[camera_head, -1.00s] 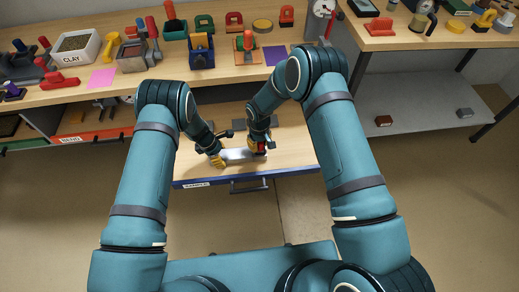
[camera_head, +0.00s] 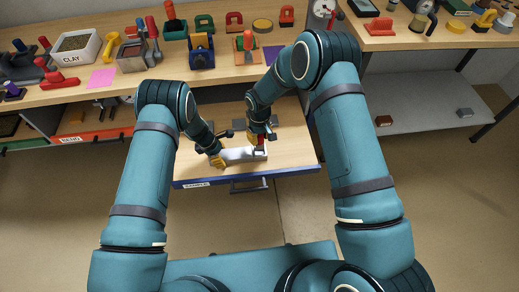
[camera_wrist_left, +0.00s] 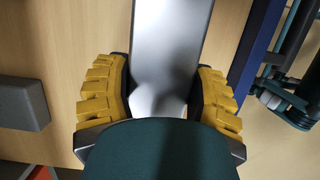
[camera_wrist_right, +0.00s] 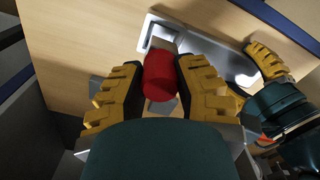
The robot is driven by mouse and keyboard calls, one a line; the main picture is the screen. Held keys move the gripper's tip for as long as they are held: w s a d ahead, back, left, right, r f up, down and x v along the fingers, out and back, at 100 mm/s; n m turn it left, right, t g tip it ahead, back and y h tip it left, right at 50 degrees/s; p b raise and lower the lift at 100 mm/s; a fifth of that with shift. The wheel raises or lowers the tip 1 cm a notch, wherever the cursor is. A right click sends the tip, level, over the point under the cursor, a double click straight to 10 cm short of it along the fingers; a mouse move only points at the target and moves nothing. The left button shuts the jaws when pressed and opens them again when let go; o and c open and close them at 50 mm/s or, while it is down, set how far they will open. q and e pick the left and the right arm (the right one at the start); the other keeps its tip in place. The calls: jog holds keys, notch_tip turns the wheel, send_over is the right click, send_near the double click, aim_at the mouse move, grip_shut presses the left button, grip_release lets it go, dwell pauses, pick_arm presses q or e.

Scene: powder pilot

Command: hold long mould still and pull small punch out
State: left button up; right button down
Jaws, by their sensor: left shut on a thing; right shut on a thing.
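The long mould (camera_head: 240,155) is a grey metal bar lying in the open drawer labelled SAMPLE. My left gripper (camera_head: 219,158) is shut around the sides of its left part; the left wrist view shows the smooth grey mould (camera_wrist_left: 168,45) between the yellow-padded fingers. The small punch (camera_head: 260,140) has a red handle, and my right gripper (camera_head: 256,137) is shut on it over the mould's right end. In the right wrist view the red handle of the punch (camera_wrist_right: 160,75) sits between the fingers beside the mould's open end (camera_wrist_right: 147,33). I cannot tell whether its tip is inside the mould.
The drawer (camera_head: 290,160) has a blue front edge and bare wood around the mould. Dark grey blocks (camera_wrist_left: 22,103) lie behind it. The bench above holds a clay tub (camera_head: 76,47), a pink sheet (camera_head: 102,78) and several tools.

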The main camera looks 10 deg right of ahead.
jog(key=shift+r, duration=0.5)
pick_arm(q)
jog(key=o, duration=1.4)
jog(key=shift+v, duration=3.75)
jog(key=v, duration=1.2)
